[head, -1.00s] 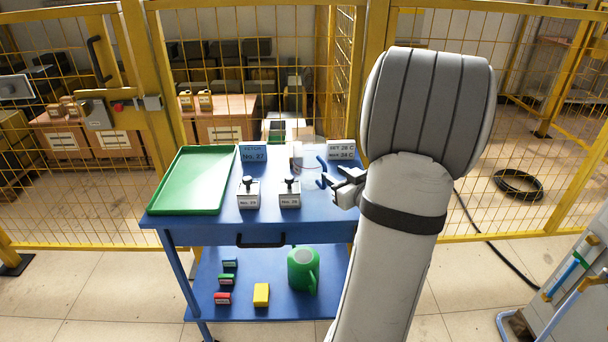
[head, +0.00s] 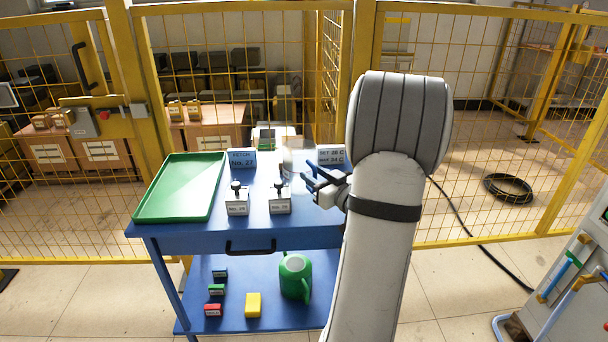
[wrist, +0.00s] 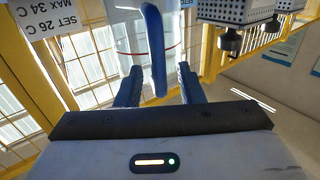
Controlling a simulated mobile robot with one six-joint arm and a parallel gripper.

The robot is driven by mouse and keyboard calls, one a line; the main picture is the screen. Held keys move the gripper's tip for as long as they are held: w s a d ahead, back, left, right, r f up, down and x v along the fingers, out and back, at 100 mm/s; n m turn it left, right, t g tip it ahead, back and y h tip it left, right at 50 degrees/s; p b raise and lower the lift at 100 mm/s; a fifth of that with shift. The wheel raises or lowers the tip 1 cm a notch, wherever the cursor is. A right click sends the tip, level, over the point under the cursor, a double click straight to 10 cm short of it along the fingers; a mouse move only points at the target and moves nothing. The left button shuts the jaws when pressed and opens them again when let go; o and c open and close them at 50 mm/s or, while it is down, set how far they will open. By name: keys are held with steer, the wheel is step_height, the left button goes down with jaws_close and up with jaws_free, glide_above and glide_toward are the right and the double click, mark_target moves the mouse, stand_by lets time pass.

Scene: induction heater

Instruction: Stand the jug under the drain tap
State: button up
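A clear, see-through jug (head: 291,162) with a blue handle stands on the blue table's top, near its back edge. In the wrist view the jug (wrist: 172,40) and its blue handle (wrist: 156,60) are close in front of me. My gripper (head: 308,178) is at the jug's right side. In the wrist view my gripper (wrist: 158,78) is open, with one blue finger on each side of the handle and gaps showing between. I cannot make out the drain tap for certain; a grey cabinet (head: 590,255) with blue and orange pipework is cut off at the right edge.
Yellow fencing stands behind. A black cable crosses the floor at right.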

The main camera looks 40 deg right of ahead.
jaws_close()
stand_by(0.3)
steer(key=shift+r, duration=0.15)
